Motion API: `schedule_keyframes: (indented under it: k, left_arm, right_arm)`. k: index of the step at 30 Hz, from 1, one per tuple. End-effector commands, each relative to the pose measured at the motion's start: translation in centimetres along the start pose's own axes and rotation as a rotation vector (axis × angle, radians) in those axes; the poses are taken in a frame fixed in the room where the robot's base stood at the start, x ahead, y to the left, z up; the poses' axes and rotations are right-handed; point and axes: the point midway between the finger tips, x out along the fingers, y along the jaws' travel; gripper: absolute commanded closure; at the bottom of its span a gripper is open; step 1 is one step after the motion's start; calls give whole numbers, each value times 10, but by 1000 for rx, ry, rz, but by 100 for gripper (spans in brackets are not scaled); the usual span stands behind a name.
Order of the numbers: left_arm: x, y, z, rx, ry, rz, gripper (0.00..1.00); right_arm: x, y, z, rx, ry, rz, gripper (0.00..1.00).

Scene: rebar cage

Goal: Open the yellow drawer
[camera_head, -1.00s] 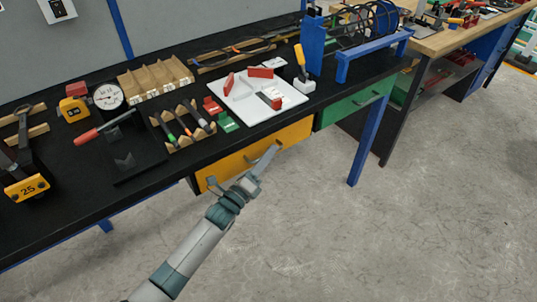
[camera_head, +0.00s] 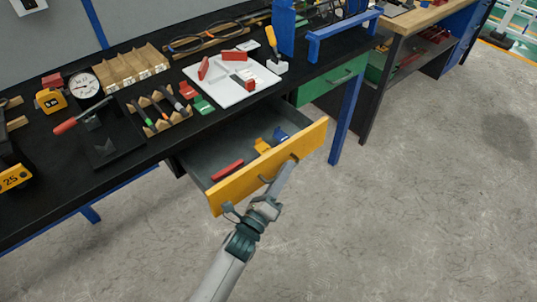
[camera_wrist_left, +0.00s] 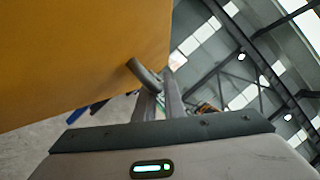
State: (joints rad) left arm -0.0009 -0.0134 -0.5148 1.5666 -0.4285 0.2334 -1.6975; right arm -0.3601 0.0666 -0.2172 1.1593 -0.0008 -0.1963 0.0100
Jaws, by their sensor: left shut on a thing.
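The yellow drawer (camera_head: 268,169) is pulled out from under the black workbench, and its grey inside shows. In it lie a red block (camera_head: 227,170), a yellow item (camera_head: 262,146) and a blue item (camera_head: 279,136). My left gripper (camera_head: 277,183) is at the drawer front, shut on its grey handle (camera_head: 265,179). In the left wrist view the fingers (camera_wrist_left: 160,100) close around the handle (camera_wrist_left: 144,73) beside the yellow front (camera_wrist_left: 80,55). My right gripper is not in view.
The black workbench (camera_head: 130,185) carries a white tray (camera_head: 232,92), wooden racks, a dial gauge and tools. A closed green drawer (camera_head: 332,78) and a blue leg (camera_head: 346,120) stand to the right. The grey floor (camera_head: 420,210) in front is clear.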

Motion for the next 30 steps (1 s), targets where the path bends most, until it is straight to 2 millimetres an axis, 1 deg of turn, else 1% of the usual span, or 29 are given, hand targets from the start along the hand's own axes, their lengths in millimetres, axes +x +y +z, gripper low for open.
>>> schedule_keyframes:
  k: [1,6,12,18,27,28,29,30]
  left_arm:
    - [-6,-7,-12,-6,0,3,100]
    - [-17,-28,-42,-5,0,2,100]
    - [-26,-43,-62,-3,0,2,100]
    - [-29,-48,-70,0,1,3,100]
    - [-30,-49,-70,0,1,3,100]
    - [-30,-49,-70,0,1,3,88]
    - [-30,-49,-70,0,2,3,83]
    - [-29,-49,-70,0,1,2,83]
  right_arm:
    - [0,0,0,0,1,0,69]
    - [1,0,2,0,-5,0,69]
    - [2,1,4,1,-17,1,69]
    - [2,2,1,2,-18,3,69]
    - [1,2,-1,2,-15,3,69]
    - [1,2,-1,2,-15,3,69]
    - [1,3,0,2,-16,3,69]
    - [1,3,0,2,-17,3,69]
